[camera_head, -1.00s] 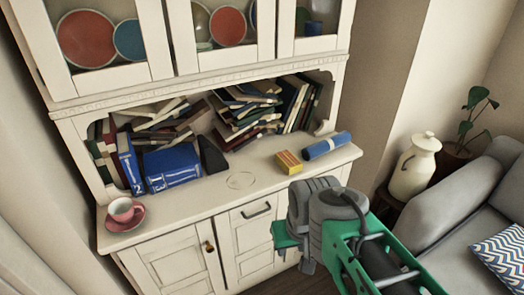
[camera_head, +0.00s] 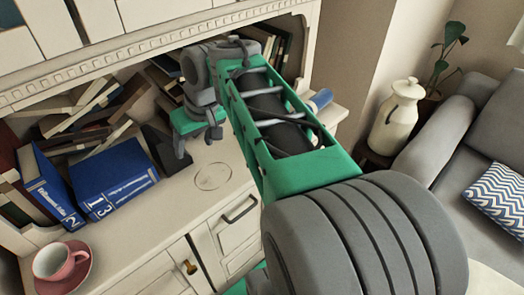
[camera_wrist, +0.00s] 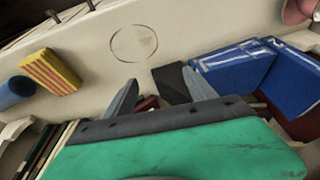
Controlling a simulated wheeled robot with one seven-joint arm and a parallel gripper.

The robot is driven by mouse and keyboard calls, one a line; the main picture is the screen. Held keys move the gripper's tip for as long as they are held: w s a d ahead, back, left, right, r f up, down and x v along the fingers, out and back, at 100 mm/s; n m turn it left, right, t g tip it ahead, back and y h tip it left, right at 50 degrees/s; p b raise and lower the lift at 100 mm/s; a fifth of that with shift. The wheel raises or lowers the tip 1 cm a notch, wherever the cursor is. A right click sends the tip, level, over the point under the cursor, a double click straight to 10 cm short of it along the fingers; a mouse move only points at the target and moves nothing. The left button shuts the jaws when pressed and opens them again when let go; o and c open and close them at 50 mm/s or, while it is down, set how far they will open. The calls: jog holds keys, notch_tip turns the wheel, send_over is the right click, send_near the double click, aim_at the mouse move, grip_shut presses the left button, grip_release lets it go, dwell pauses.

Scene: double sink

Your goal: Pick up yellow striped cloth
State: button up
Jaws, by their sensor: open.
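The yellow striped cloth (camera_wrist: 50,72) is a small yellow block-like bundle with red stripes. It lies on the cabinet counter at the left of the wrist view. In the head view my arm hides it.
A blue roll (camera_wrist: 15,92) lies beside the cloth. Blue books (camera_head: 112,187) and a dark wedge stand on the counter, with piled books behind. A pink cup (camera_head: 54,262) on a saucer is at the front left. The counter around a faint ring mark (camera_head: 213,176) is clear.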

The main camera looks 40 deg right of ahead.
jog(key=shift+o, duration=1.4)
jog(key=w+d+f+b, duration=0.1)
jog(key=d+f+b, duration=0.1)
jog(key=d, duration=0.5)
jog(key=w+d+f+b, duration=0.1)
jog(key=d+f+b, duration=0.2)
jog(key=d+b, duration=0.2)
jog(key=d, duration=0.2)
jog(key=shift+w+d+f, duration=0.15)
jog(key=shift+d+f, duration=0.15)
jog(key=shift+f, duration=0.05)
jog(key=shift+o, duration=0.8)
jog(key=shift+n+h, duration=0.3)
jog(key=shift+h, duration=0.2)
jog(key=s+d+b, duration=0.1)
jog(key=d, duration=0.2)
jog(key=s+d+f+b, duration=0.1)
jog(key=d, duration=0.2)
jog(key=s+d+b, duration=0.2)
jog(key=d, duration=0.2)
jog(key=shift+f, duration=0.2)
jog(key=b+x, duration=0.5)
jog(key=x, duration=0.2)
jog(key=shift+w+d+b, duration=0.1)
jog(key=shift+w+b, duration=0.1)
jog(key=shift+b, duration=0.2)
jog(key=shift+r+t, duration=0.25)
jog(key=shift+t, duration=0.05)
jog(key=shift+f, duration=0.25)
